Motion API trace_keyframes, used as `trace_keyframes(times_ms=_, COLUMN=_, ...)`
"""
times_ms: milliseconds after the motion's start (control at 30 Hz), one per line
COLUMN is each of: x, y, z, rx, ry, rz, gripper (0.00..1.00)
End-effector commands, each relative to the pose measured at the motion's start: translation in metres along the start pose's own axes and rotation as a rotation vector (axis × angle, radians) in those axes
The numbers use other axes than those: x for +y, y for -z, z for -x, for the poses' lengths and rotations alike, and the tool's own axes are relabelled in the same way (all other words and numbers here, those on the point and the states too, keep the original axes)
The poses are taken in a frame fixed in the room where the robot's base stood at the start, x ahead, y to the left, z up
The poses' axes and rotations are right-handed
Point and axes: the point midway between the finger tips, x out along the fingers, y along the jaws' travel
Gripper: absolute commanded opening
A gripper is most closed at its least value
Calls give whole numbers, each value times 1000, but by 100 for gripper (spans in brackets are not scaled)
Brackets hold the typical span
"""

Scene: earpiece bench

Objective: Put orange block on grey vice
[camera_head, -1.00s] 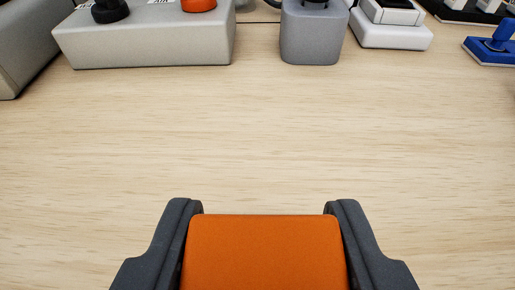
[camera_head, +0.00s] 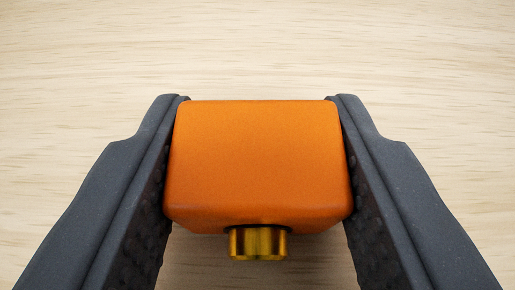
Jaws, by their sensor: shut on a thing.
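The orange block (camera_head: 258,160) is in the middle of the camera view, with a short gold-coloured round stub (camera_head: 258,243) on its near side. My gripper (camera_head: 258,110) is shut on the block, with one dark grey finger against its left side and one against its right side. The block looks level between the fingers. Its height above the table cannot be told exactly. The grey vice is not in view now.
The pale wooden table (camera_head: 258,45) fills the rest of the view. It is bare ahead of and on both sides of my gripper.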

Motion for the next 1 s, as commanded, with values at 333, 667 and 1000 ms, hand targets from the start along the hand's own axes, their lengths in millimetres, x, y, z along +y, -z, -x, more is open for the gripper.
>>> trace_keyframes(times_ms=333, x=0, y=-2, z=-1, rx=-1, ry=0, rz=0, gripper=61)
trace_keyframes(times_ms=667, x=-1, y=0, z=12, rx=-4, ry=4, rz=-1, gripper=61)
trace_keyframes(times_ms=1000, x=0, y=1, z=66, rx=-1, ry=1, rz=1, gripper=61)
